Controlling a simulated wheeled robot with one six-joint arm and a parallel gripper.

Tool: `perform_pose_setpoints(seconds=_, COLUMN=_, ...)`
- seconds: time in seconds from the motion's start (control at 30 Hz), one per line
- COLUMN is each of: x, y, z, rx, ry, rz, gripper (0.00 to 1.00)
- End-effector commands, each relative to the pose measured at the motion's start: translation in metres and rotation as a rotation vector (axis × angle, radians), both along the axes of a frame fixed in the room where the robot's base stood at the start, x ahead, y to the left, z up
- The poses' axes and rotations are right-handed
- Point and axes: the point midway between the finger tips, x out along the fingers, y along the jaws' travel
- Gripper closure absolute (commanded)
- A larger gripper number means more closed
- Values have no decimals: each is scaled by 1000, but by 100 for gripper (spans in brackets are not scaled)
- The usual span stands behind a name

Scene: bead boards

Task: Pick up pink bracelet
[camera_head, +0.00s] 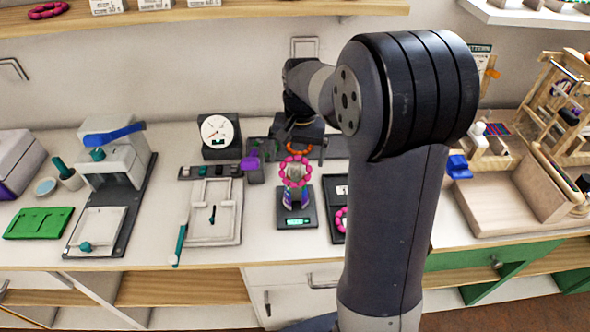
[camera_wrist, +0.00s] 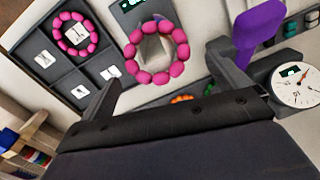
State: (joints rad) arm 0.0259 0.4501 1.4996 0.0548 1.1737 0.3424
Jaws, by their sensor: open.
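A pink beaded bracelet (camera_head: 296,159) stands nearly face-on around a pale post above a small digital scale (camera_head: 295,222). In the wrist view this bracelet (camera_wrist: 180,51) shows between and just beyond my open fingers. My gripper (camera_wrist: 166,66) is open and empty, with one finger on each side of the ring. A second pink bracelet (camera_wrist: 91,27) lies around a white card in a compartment of the dark tray (camera_wrist: 40,80). In the head view my arm partly hides that second bracelet (camera_head: 340,217).
An orange bracelet (camera_head: 293,151) is close behind the pink one. A purple-handled tool (camera_head: 250,161) and a round dial gauge (camera_head: 217,131) stand left of it. A white board (camera_head: 215,228) lies to the left, a wooden tray (camera_head: 500,212) to the right.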

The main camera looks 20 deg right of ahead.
Motion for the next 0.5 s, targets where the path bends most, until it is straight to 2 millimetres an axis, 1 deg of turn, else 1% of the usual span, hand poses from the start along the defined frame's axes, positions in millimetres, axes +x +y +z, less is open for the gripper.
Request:
perform_pose_setpoints(seconds=0.1, x=0, y=0, z=-18, rx=0, ry=3, rz=0, gripper=4)
perform_pose_setpoints(seconds=0.2, x=0, y=1, z=-25, rx=0, ry=1, rz=0, gripper=4)
perform_pose_setpoints(seconds=0.43, x=1, y=1, z=-26, rx=0, ry=-1, rz=0, gripper=4)
perform_pose_setpoints(seconds=0.5, x=1, y=1, z=-26, rx=0, ry=-1, rz=0, gripper=9)
